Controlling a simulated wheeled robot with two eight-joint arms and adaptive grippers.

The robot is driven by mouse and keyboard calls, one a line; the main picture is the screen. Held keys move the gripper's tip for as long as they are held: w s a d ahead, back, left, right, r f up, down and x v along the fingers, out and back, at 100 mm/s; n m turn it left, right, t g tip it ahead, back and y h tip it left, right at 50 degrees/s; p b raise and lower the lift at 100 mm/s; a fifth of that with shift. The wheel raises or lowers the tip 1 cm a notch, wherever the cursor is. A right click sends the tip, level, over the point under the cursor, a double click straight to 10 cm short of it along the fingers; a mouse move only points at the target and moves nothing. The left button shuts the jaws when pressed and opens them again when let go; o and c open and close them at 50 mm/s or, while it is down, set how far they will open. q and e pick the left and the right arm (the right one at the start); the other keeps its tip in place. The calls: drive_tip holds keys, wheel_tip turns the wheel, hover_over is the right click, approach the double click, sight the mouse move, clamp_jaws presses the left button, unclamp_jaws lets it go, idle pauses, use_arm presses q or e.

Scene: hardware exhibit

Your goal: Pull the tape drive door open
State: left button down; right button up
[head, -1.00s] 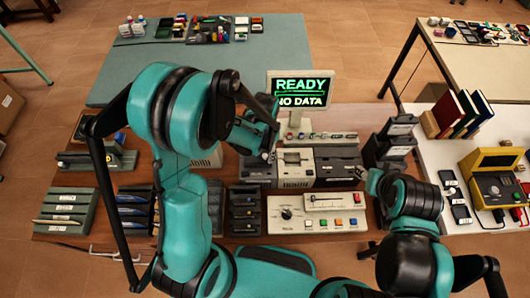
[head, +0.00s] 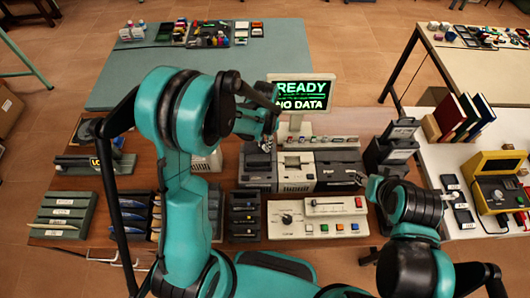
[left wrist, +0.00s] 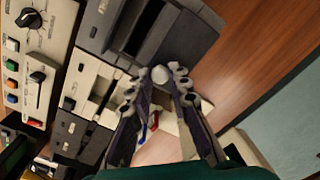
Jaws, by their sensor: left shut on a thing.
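The drive unit in the middle of the wooden table has a pale section (head: 296,172) with a dark slot, beside a dark grey section (head: 257,165) on its left. My left gripper (head: 266,144) is at the back edge of these sections. In the left wrist view its fingers (left wrist: 158,82) close around a pale round knob (left wrist: 160,73), beside the dark section with a black opening (left wrist: 152,30). I cannot tell which part is the door or whether the knob belongs to it. My right gripper (head: 361,178) is right of the unit; its fingers are too small to read.
A monitor (head: 302,96) reading "READY NO DATA" stands close behind the unit. A control panel (head: 318,216) with knob and buttons lies in front. Dark stacked devices (head: 392,148) stand on the right. Bare wood shows in the left wrist view (left wrist: 235,70).

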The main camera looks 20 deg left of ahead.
use_arm(q)
drive_tip(key=c, duration=1.4)
unclamp_jaws()
drive_tip(key=shift+r, duration=0.1)
wheel_tip(320, 180, up, 12)
drive_tip(key=shift+f, duration=0.1)
drive_tip(key=s+a+f+n+t+b, duration=0.1)
drive_tip(key=s+n+t+b, duration=0.1)
drive_tip(key=s, duration=0.3)
drive_tip(key=s+a+f+n+t+b, duration=0.1)
drive_tip(key=s+f+n+t+b, duration=0.1)
drive_tip(key=s+b, duration=0.3)
drive_tip(key=s+a+f+n+t+b, duration=0.1)
drive_tip(key=s+f+t+b, duration=0.1)
drive_tip(key=s+t+b, duration=0.1)
drive_tip(key=shift+s+a+n+b, duration=0.15)
drive_tip(key=shift+s+n+b, duration=0.1)
drive_tip(key=shift+s, duration=0.25)
drive_tip(key=shift+s+a+n+b, duration=0.15)
drive_tip(key=shift+s+b, duration=0.1)
drive_tip(key=shift+s, duration=0.2)
